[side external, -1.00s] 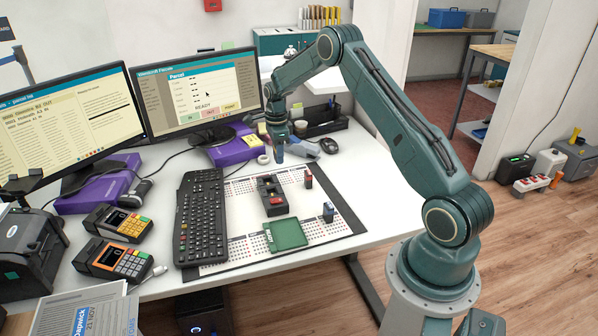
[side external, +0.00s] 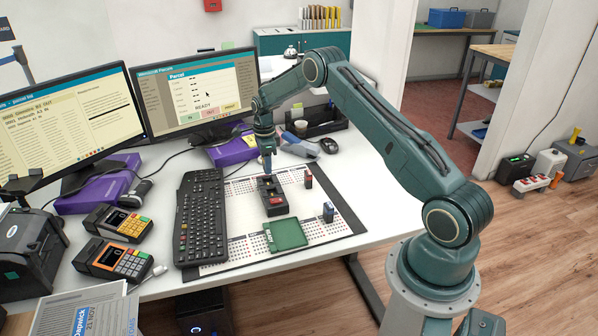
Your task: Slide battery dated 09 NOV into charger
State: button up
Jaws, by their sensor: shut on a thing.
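The dark charger (side external: 274,209) lies on the white mat in the middle of the desk, with a red part on its front half. My gripper (side external: 267,163) is just above the back end of the charger, pointing down. It is shut on a small bluish battery, mostly hidden and too small to read. I cannot tell whether the battery touches the charger slot. A red-topped battery (side external: 308,180) stands upright on the mat to the right of the charger. A blue battery (side external: 328,213) stands nearer the front right. No date can be read on any of them.
A green tray (side external: 286,235) lies in front of the charger. A black keyboard (side external: 201,215) borders the mat on the left. A mouse (side external: 329,146), a black organiser (side external: 320,122) and a purple box (side external: 235,149) lie behind. Free white desk is right of the mat.

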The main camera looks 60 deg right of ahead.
jog(key=shift+f, duration=1.3)
jog(key=shift+f, duration=0.85)
dwell(0.6)
jog(key=o, duration=1.1)
jog(key=shift+r, duration=0.1)
notch_tip(320, 180, up, 13)
jog(key=shift+f, duration=0.1)
jog(key=shift+r, duration=0.4)
